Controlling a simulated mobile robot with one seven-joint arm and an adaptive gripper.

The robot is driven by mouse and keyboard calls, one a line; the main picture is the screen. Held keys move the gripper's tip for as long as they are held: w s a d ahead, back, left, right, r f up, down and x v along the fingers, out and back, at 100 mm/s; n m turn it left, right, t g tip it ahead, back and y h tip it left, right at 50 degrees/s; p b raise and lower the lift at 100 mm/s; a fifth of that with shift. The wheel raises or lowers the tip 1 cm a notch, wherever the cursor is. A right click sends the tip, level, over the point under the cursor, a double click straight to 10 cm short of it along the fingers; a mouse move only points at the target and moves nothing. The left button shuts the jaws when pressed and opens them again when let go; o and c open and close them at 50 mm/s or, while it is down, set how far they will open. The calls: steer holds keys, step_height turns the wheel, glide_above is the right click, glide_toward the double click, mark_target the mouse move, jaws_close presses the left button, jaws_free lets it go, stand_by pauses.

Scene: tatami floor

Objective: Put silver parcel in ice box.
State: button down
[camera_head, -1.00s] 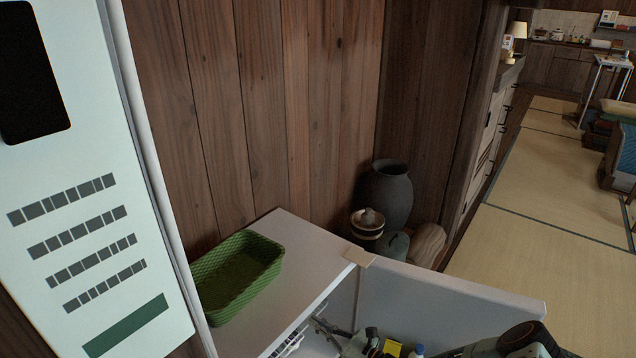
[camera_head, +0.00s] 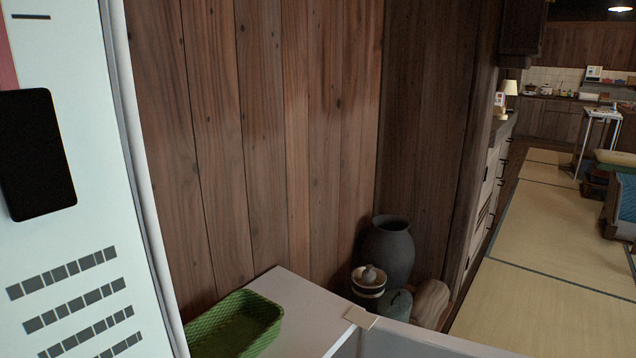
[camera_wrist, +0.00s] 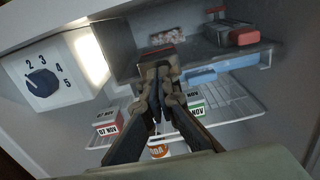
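In the wrist view, my gripper (camera_wrist: 160,78) points into an open, lit fridge. Its two dark fingers run together near the picture's middle; whether they touch or hold something is unclear. I cannot make out a silver parcel in any view. A dark compartment (camera_wrist: 118,48) lies in the upper part of the fridge, behind the fingers; I cannot tell whether it is the ice box. In the head view, the fridge's white top (camera_head: 300,290) shows at the bottom, while its inside and my gripper are out of view.
A numbered dial (camera_wrist: 42,82) is at left inside the fridge. A red-and-white box (camera_wrist: 108,122) stands on the wire shelf, with an orange-labelled item (camera_wrist: 158,151) below. A green basket (camera_head: 235,325) sits on the fridge top. A dark jar (camera_head: 388,250) stands behind.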

stand_by(0.4)
steer(key=shift+b+x, duration=0.7)
steer(key=shift+x, duration=2.4)
steer(key=shift+d+r, duration=0.1)
steer(key=shift+s+d+r+p, duration=0.5)
steer(key=shift+s+d+p, duration=0.1)
steer(key=shift+d+p, duration=0.2)
steer(key=p+v, duration=0.2)
steer(key=v, duration=1.7)
